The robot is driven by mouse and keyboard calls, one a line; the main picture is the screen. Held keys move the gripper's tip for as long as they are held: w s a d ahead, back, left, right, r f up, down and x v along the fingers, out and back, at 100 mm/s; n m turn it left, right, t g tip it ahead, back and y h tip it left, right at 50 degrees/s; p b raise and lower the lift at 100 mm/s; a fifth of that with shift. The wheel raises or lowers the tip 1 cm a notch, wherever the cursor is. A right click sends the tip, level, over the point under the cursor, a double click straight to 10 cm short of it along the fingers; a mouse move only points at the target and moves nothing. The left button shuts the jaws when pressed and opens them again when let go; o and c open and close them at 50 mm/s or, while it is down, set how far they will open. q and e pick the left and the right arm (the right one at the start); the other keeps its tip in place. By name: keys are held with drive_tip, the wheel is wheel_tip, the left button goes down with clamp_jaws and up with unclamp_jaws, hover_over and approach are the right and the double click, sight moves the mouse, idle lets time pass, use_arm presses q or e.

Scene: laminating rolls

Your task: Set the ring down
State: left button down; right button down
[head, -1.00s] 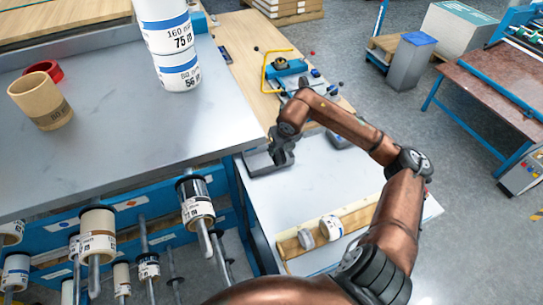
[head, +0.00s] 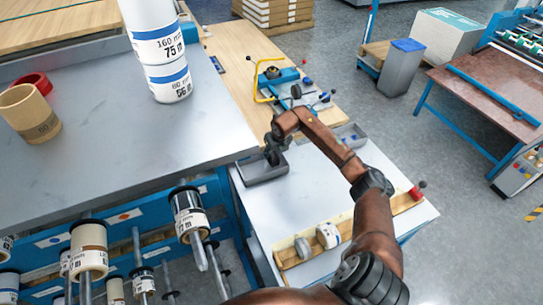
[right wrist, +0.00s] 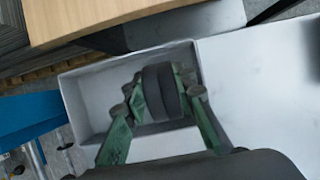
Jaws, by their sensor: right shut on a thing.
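My right gripper (head: 273,155) reaches down over a shallow grey tray (head: 262,179) on the white lower table. In the right wrist view the green fingers of the right gripper (right wrist: 160,95) are shut on a dark grey ring (right wrist: 161,92). The ring is over the inside of the tray, whose pale rim (right wrist: 75,95) shows around it. I cannot tell whether the ring touches the tray floor. In the head view the ring is hidden or too small to make out. My left gripper is not in view.
A wooden rack (head: 350,232) with pale rolls (head: 327,236) lies on the white table. A second grey tray (head: 352,136) is beyond my arm. The upper grey table (head: 110,120) holds a tan core (head: 30,113), a red ring (head: 42,80) and stacked rolls (head: 170,82).

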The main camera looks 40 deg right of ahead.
drive_tip(key=shift+f, duration=0.85)
drive_tip(key=c, duration=1.6)
unclamp_jaws()
